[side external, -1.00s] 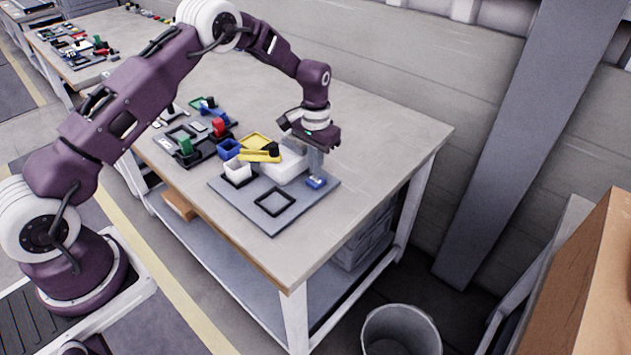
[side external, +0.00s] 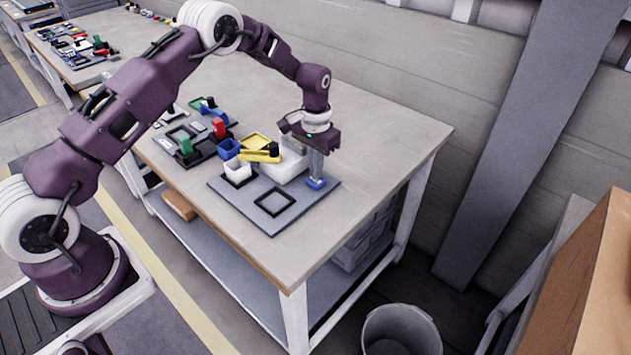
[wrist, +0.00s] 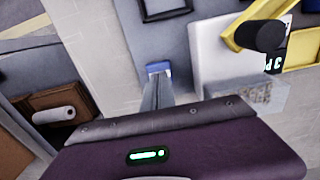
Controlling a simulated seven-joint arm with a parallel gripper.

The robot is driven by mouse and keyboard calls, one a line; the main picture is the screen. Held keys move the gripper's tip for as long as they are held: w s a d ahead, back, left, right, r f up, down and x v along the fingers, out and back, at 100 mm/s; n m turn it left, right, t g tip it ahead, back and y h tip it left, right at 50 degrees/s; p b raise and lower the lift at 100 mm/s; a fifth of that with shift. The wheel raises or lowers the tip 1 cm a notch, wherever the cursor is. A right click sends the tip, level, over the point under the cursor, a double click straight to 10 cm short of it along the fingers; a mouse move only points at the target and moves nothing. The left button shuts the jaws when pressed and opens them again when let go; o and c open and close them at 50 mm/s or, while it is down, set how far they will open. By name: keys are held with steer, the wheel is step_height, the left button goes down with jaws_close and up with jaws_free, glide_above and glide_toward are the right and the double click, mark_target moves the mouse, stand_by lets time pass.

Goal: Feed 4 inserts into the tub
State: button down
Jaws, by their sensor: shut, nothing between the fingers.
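My gripper (side external: 316,180) points down over the right corner of the grey mat (side external: 255,222), its fingers together with nothing held. A small blue piece (side external: 317,184) is at the fingertips; it also shows in the wrist view (wrist: 159,67), right at the finger ends. I cannot tell whether they touch. A small white open tub (side external: 238,172) stands at the mat's left edge, and a blue open tub (side external: 229,149) stands behind it. In the wrist view a clear box (wrist: 258,97) with small grains inside is partly hidden by my gripper. I cannot identify single inserts.
A black square frame (side external: 274,202) lies on the mat. A white block (side external: 286,168) and a yellow tray (side external: 255,142) with a yellow-and-black part (side external: 268,153) stand close left of my gripper. A dark board (side external: 187,145) with coloured parts is farther left. The table's right side is clear.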

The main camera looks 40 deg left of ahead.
steer(key=shift+f, duration=0.65)
stand_by(0.5)
steer(key=shift+r, duration=3.5)
step_height(320, 180, up, 6)
